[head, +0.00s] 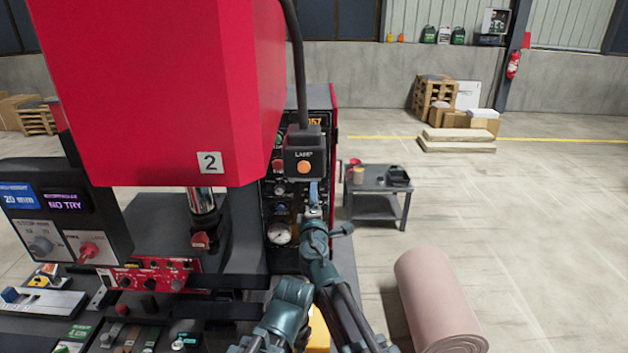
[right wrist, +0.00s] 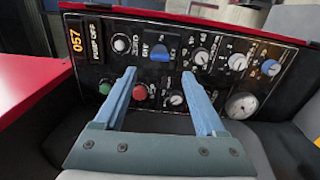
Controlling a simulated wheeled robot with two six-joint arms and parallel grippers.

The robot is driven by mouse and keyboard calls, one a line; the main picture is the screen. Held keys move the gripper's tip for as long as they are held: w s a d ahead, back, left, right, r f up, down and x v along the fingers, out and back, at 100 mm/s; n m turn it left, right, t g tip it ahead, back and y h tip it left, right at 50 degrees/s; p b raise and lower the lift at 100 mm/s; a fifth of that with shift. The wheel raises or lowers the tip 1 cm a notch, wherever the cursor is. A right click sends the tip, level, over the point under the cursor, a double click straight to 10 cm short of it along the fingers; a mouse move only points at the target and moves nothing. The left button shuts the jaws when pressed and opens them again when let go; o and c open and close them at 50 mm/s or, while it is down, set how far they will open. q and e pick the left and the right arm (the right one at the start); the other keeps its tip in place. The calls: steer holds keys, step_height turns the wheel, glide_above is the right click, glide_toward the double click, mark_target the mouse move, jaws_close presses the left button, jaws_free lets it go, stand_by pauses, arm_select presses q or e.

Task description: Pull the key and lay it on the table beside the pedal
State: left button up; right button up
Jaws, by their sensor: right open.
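A red key-like handle (head: 88,250) sits in a switch on the grey control box at the left of the head view; I cannot tell for sure that it is the key. My right gripper (head: 314,192) is open and empty in front of the black control panel (head: 327,130). In the right wrist view its two blue fingers (right wrist: 158,73) stand apart before that panel (right wrist: 115,50). A red button (right wrist: 139,92) and a blue knob (right wrist: 159,53) show between them. My left gripper is not in view.
A hanging pendant (head: 304,153) with an orange button is close above my right gripper. The large red machine head (head: 150,90) fills the upper left. A grey side table (head: 376,180) and a pink roll (head: 432,295) stand on the floor to the right, with open floor around them.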

steer(key=shift+w, duration=0.1)
steer(key=shift+w, duration=4.45)
jaws_close()
steer(key=shift+s, duration=0.15)
steer(key=shift+s, duration=2.9)
